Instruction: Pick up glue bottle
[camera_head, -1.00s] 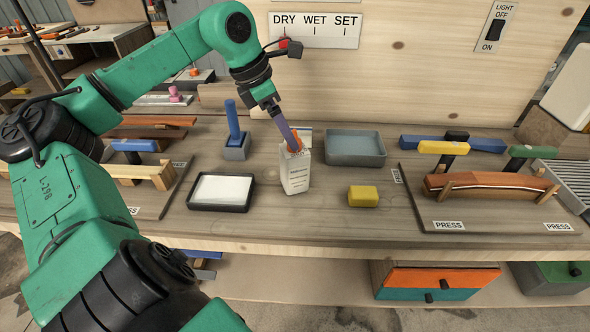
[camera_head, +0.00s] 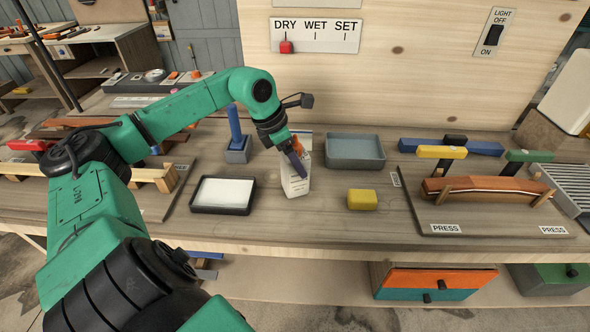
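The glue bottle (camera_head: 296,183) is white with printed text and an orange top, and stands upright on the workbench in the middle of the head view. My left gripper (camera_head: 301,171) comes down from the upper left, with its purple fingers at the bottle's top and upper front. The fingers overlap the bottle and hide part of the orange top. Whether they are open or shut, or touching the bottle, I cannot tell. My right gripper is not in view.
A black tray with a white pad (camera_head: 222,192) lies left of the bottle and a grey tray (camera_head: 355,149) behind right. A yellow block (camera_head: 362,200) is to the right. A blue-handled tool (camera_head: 236,145) stands behind left. A press jig (camera_head: 480,187) occupies the right.

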